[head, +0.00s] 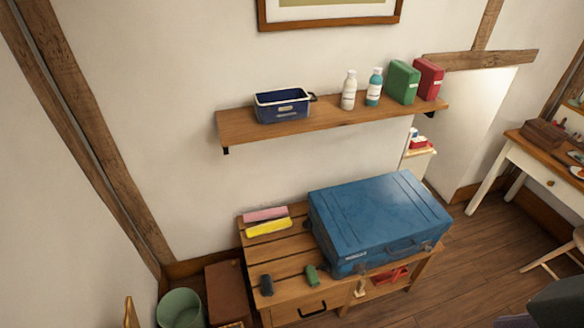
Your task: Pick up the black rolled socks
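The black rolled socks (266,285) look like a small dark roll. They lie on the front left part of the slatted wooden bench (285,263), near its front edge. A similar green roll (312,275) lies to their right, with a gap between the two. Neither of my grippers shows in the head view, so nothing is seen touching the socks.
A large blue suitcase (378,222) fills the bench's right side. Pink (265,214) and yellow (269,228) items lie at its back left. A wall shelf (225,128) hangs above. A green bin (180,308) and brown box (228,291) stand to the left.

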